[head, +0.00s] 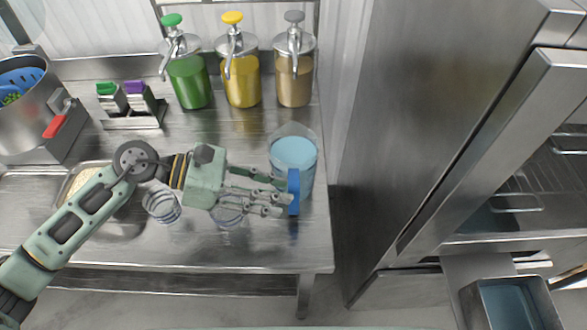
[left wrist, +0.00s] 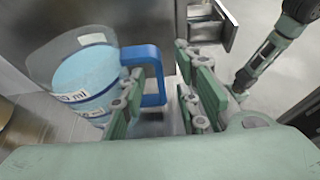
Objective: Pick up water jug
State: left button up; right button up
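The water jug (head: 293,153) is a clear pitcher of light blue water with a blue handle (head: 294,192). It stands upright near the right end of the steel counter. My left gripper (head: 281,196) reaches in from the left, its fingertips at the handle. In the left wrist view the jug (left wrist: 88,80) is at the left with a volume marking. The open fingers (left wrist: 172,95) are spread apart there, with the handle (left wrist: 154,56) by the left finger, which partly covers it. I cannot tell whether they touch.
Green (head: 188,80), yellow (head: 242,80) and brown (head: 294,80) pump dispensers stand behind the jug. Clear glasses (head: 161,206) and (head: 228,217) stand under my left arm. A tall steel cabinet (head: 430,110) rises close to the right of the counter.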

pick_arm(q)
jog(key=x, duration=0.2)
jog(key=shift+d+f+p, duration=0.15)
jog(key=shift+d+p, duration=0.15)
jog(key=shift+d, duration=0.05)
jog(key=shift+c, duration=0.6)
grip_shut()
jog(key=shift+w, duration=0.15)
